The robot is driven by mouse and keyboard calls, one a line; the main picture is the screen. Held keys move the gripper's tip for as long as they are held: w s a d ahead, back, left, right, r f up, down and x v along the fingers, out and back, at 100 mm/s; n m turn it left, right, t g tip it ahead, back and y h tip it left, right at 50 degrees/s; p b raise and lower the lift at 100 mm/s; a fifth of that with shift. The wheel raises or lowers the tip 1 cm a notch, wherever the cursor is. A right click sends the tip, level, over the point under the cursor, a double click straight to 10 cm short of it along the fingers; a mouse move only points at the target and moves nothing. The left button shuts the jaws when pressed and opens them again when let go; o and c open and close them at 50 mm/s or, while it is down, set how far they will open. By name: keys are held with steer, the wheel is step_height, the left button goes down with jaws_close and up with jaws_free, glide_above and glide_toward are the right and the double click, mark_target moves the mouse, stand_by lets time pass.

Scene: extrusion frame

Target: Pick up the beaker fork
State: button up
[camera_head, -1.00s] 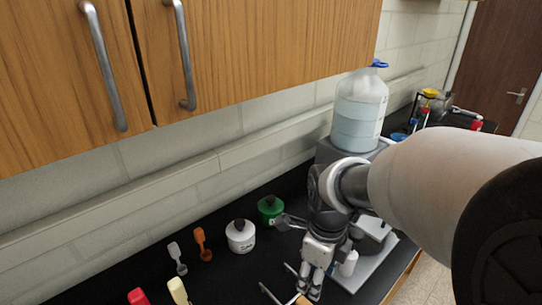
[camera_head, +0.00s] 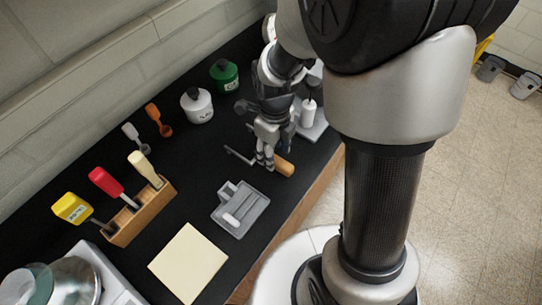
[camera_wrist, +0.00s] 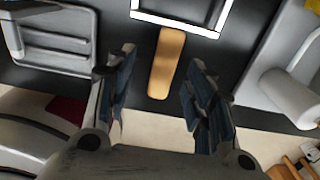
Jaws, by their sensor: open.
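The beaker fork lies on the black counter near its front edge. Its tan wooden handle (camera_head: 285,167) and a thin metal prong (camera_head: 239,156) show in the head view, with its middle hidden behind my gripper (camera_head: 265,162). In the wrist view the wooden handle (camera_wrist: 167,62) appears between the two open fingers, with the metal frame (camera_wrist: 181,27) of the fork beyond it at the top. The fingers stand on either side of the handle with gaps, and nothing is held. I cannot tell how high the fingers are above the counter.
A grey tray (camera_head: 241,221) lies to the left of the fork. A white device with a cylinder (camera_head: 308,112) stands close on the right. A wooden rack (camera_head: 138,220) with scoops, white and green jars (camera_head: 224,76), and a pale pad (camera_head: 188,262) are also on the counter.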

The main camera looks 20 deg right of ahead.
steer(key=f+b, duration=0.1)
steer(key=f, duration=0.1)
steer(key=w+f+b, duration=0.1)
steer(key=f, duration=0.2)
steer(key=shift+d+f, duration=0.15)
jaws_close()
stand_by(0.4)
